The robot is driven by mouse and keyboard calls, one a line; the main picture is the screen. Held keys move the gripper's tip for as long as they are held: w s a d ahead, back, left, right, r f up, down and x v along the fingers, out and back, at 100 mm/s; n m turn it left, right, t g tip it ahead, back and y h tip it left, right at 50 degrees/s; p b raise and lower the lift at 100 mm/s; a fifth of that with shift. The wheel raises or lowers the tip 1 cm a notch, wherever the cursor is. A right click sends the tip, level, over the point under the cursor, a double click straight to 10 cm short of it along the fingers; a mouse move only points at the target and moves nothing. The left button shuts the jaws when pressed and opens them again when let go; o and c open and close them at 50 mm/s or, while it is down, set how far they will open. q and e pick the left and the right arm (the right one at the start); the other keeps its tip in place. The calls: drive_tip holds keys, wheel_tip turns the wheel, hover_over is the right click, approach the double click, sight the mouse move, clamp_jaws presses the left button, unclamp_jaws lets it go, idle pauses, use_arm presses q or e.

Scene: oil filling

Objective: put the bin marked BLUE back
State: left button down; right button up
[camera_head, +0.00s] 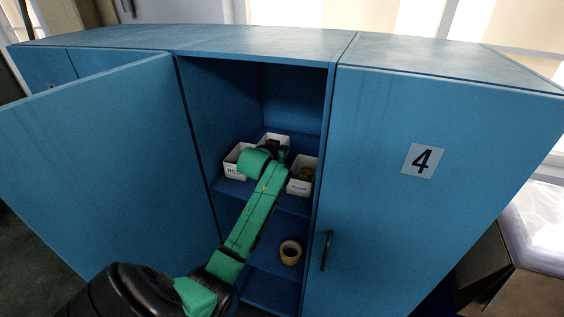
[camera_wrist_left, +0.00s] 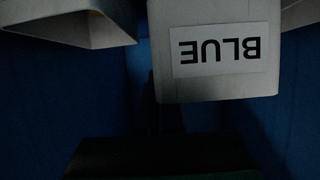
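The white bin marked BLUE (camera_wrist_left: 217,80) shows close up and upside down in the wrist view, its label facing the camera. In the head view, a white bin (camera_head: 272,137) sits in the middle at the back of the shelf, between two others, partly hidden by my left gripper. My left gripper (camera_head: 275,149) is inside the open cabinet compartment at that middle bin. Its fingertips are too dark and small to tell whether they are open, shut or touching the bin. My right gripper is not in view.
The bin marked RED (camera_head: 235,171) stands left on the shelf (camera_head: 232,187), another labelled white bin (camera_head: 298,187) stands right. A tape-like roll (camera_head: 290,251) lies on the lower shelf. The open door (camera_head: 100,160) is at left; closed door 4 (camera_head: 425,210) is at right.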

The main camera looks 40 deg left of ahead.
use_arm(q)
drive_tip(key=f, duration=0.6)
drive_tip(key=shift+w+f+p, duration=0.1)
drive_tip(key=shift+w+p, duration=0.1)
drive_tip(key=shift+p, duration=0.1)
drive_tip(key=shift+f, duration=0.1)
drive_tip(key=c, duration=1.1)
unclamp_jaws()
drive_tip(key=shift+f, duration=0.15)
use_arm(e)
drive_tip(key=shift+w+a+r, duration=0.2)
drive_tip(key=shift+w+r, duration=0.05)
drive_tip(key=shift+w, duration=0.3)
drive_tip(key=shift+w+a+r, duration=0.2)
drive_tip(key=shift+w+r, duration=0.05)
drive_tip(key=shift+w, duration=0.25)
use_arm(q)
drive_tip(key=shift+s, duration=0.1)
drive_tip(key=b+v, duration=0.1)
drive_tip(key=v, duration=1.1)
drive_tip(key=shift+b, duration=0.35)
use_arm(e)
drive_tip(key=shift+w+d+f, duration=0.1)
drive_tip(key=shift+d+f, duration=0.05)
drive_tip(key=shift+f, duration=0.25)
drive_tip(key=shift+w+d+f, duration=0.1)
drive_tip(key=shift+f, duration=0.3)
